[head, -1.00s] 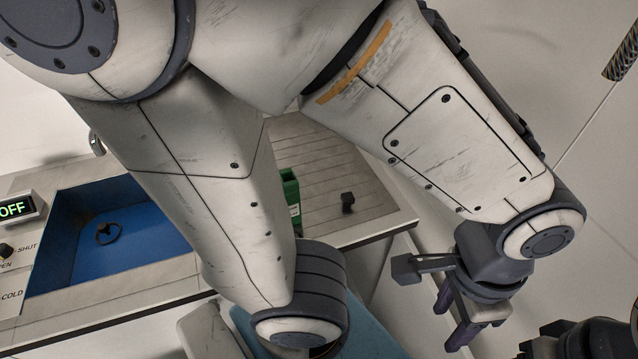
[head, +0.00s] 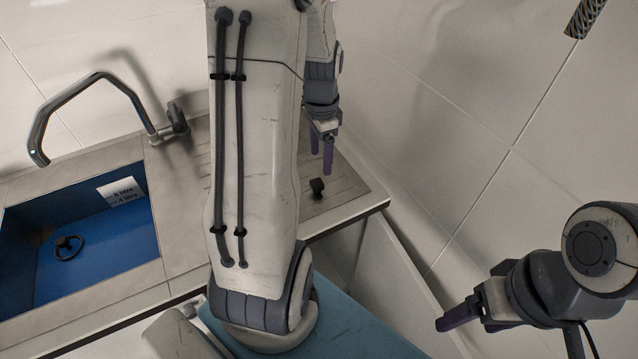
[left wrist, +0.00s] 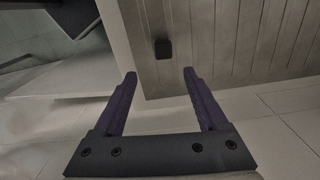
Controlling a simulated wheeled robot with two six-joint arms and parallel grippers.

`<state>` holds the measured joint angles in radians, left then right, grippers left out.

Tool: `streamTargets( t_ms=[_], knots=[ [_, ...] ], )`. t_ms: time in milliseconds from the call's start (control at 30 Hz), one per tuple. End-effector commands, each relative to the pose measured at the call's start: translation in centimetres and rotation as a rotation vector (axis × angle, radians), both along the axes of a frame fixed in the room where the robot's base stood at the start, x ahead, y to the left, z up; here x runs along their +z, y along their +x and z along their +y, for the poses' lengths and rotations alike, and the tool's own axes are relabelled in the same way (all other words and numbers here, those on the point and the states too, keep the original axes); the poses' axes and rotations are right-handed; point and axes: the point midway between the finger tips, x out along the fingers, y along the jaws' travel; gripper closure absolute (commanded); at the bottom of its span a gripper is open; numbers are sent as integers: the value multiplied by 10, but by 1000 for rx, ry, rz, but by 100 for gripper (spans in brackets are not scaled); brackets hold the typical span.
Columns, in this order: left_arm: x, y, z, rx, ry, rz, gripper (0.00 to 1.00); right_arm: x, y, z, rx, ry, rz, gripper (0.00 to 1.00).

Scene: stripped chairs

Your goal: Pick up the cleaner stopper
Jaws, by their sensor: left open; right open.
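The stopper is a small black knob (head: 317,187) standing on the ribbed drainboard, right of the sink. It also shows in the left wrist view (left wrist: 163,48), just beyond the fingertips and between their lines. My left gripper (head: 321,160), with purple fingers, is open and empty near the stopper, above it in the head picture; its fingers (left wrist: 160,76) are apart and not around the knob. My right gripper (head: 464,322) is open and empty at the lower right, away from the counter.
A blue sink (head: 100,222) with a dark ring (head: 68,247) inside lies at the left, under a curved tap (head: 95,82). My left arm covers much of the drainboard. A white wall (head: 440,130) stands behind the counter. A blue surface (head: 345,325) lies at the front.

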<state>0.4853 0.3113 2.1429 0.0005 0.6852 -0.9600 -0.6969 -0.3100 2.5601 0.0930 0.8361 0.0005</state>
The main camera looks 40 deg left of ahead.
Motion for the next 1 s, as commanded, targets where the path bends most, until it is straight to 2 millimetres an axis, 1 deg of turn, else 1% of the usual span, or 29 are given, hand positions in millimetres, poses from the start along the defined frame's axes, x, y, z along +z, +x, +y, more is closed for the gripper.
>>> streamTargets(
  t_ms=[67,200,300,533,700,800,900,1000],
  knots=[
    [-10,-2,5,3,-3,6,25,1,0,0,0,0,0,25],
    [-32,-3,5,1,-4,8,25,4,0,0,0,0,0,25],
    [-45,-2,5,2,-3,6,25,5,0,0,0,0,0,25],
    [-61,-3,6,3,-3,6,25,11,0,0,-1,0,0,25],
    [-84,-5,10,4,-4,8,25,20,0,0,-1,0,0,25],
    [-97,-4,10,3,-2,4,25,21,0,0,-1,0,0,25],
    [-103,-4,10,3,-1,3,25,21,0,0,-1,0,0,25],
    [-105,-3,10,3,0,1,25,21,0,0,-1,0,0,25]
  ],
)
